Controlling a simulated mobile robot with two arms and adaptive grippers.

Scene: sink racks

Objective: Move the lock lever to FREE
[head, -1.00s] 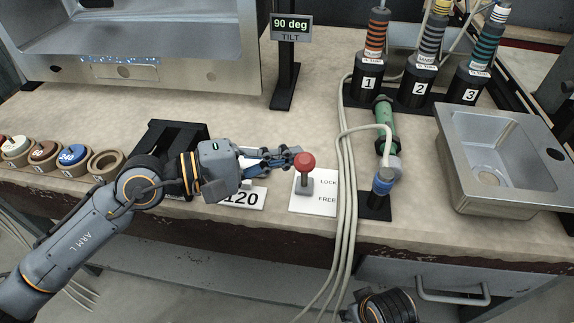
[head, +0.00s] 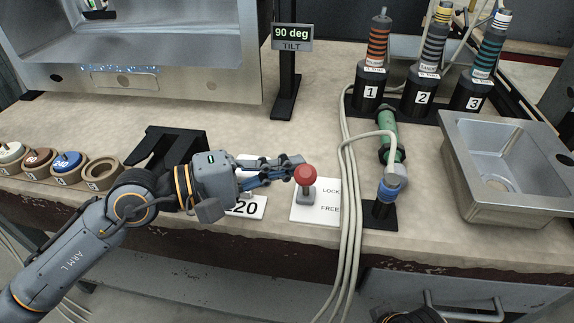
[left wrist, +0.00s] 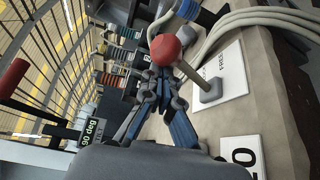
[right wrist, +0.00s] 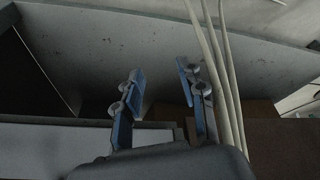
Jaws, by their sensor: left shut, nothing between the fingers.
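The lock lever has a red ball knob (head: 305,174) on a short grey stem, which rises from a white plate (head: 300,214) marked LOCK and FREE. The knob stands by the LOCK end; its exact setting is hard to tell. My left gripper (head: 294,165) is shut and empty, its fingertips at the far left side of the knob. In the left wrist view the knob (left wrist: 166,50) is close to the fingertips (left wrist: 160,78); contact cannot be told. My right gripper (right wrist: 160,72) is open and empty, low in front of the counter.
Pale hoses (head: 349,220) hang over the counter edge just right of the lever plate. A blue-capped connector (head: 390,188) and a small sink (head: 475,200) are farther right. A 120 label (head: 250,208) lies under my left gripper. Ring holders (head: 102,172) stand at left.

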